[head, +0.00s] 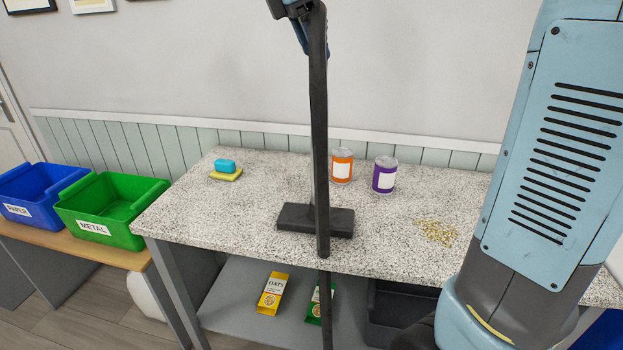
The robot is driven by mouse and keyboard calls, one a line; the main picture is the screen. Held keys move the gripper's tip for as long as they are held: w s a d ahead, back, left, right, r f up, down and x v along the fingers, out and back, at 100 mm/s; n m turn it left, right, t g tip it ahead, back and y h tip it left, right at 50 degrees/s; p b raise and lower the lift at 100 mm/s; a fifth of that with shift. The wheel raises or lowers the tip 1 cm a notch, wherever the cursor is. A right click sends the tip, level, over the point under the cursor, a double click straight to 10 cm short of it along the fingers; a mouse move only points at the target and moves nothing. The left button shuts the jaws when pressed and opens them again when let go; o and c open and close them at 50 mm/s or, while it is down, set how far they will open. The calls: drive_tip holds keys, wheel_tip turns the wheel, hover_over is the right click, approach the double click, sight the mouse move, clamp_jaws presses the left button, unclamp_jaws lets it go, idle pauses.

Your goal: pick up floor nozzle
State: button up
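The floor nozzle (292,216) looks like a flat, wide, dark grey head lying on the speckled tabletop near the front middle. A long black upright bar (319,120) crosses in front of it and hides part of its middle. The bar runs down from a dark and blue part (303,30) at the top edge. I cannot tell what that part is or whether the bar joins the nozzle. My light blue arm fills the right side and leaves the picture at the top. I cannot make out my gripper or its fingertips.
On the table (180,220) stand an orange-labelled can (342,166) and a purple one (384,177) behind the nozzle. A blue and yellow sponge stack (226,171) lies back left, and scattered kibble (437,232) right. Green (112,205) and blue (38,190) bins stand left. The tabletop left of the nozzle is clear.

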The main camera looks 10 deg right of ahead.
sight(322, 68)
drive_tip(key=shift+x, duration=2.65)
drive_tip(key=shift+w+a, duration=0.1)
drive_tip(key=shift+w, duration=0.05)
drive_tip(key=c, duration=1.1)
drive_tip(key=shift+r, duration=0.1)
drive_tip(key=shift+c, duration=0.2)
